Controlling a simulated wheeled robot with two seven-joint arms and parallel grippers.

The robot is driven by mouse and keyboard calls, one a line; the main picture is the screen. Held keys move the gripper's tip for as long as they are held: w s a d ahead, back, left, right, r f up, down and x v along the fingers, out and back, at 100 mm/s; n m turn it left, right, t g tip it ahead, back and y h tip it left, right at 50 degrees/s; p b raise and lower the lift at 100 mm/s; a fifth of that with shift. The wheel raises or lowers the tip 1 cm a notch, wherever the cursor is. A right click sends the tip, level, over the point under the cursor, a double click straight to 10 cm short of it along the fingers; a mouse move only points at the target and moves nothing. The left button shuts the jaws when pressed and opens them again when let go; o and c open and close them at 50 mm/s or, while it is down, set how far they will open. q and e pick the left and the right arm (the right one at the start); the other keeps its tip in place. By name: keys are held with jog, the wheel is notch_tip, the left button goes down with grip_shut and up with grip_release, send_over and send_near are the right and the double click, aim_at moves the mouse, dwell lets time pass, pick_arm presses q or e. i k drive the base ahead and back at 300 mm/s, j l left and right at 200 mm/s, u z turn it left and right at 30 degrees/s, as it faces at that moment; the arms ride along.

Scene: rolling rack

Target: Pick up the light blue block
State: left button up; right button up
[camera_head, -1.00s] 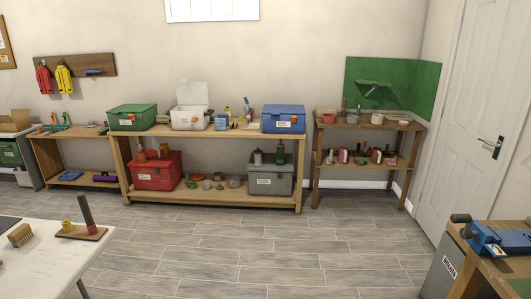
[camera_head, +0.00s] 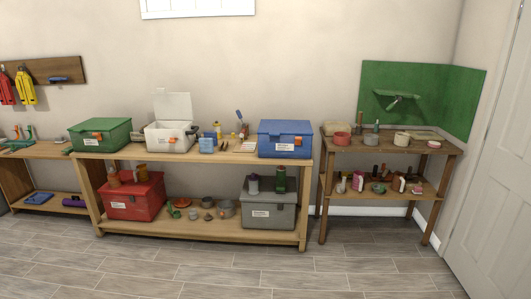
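A small light blue block (camera_head: 207,145) sits on the top board of the long wooden shelf (camera_head: 250,168), near its front edge. It stands just right of the white open-lidded box (camera_head: 168,137) and left of the blue box (camera_head: 284,139). Small bottles and other items stand close behind and beside it. Neither of my grippers is in view.
A green box (camera_head: 100,134) is on the shelf's left end. A red box (camera_head: 136,197) and a grey box (camera_head: 269,208) sit on its lower board. A smaller wooden rack (camera_head: 390,145) stands to the right. The floor (camera_head: 230,268) in front is clear.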

aim_at(206, 144)
jog(key=i, duration=1.65)
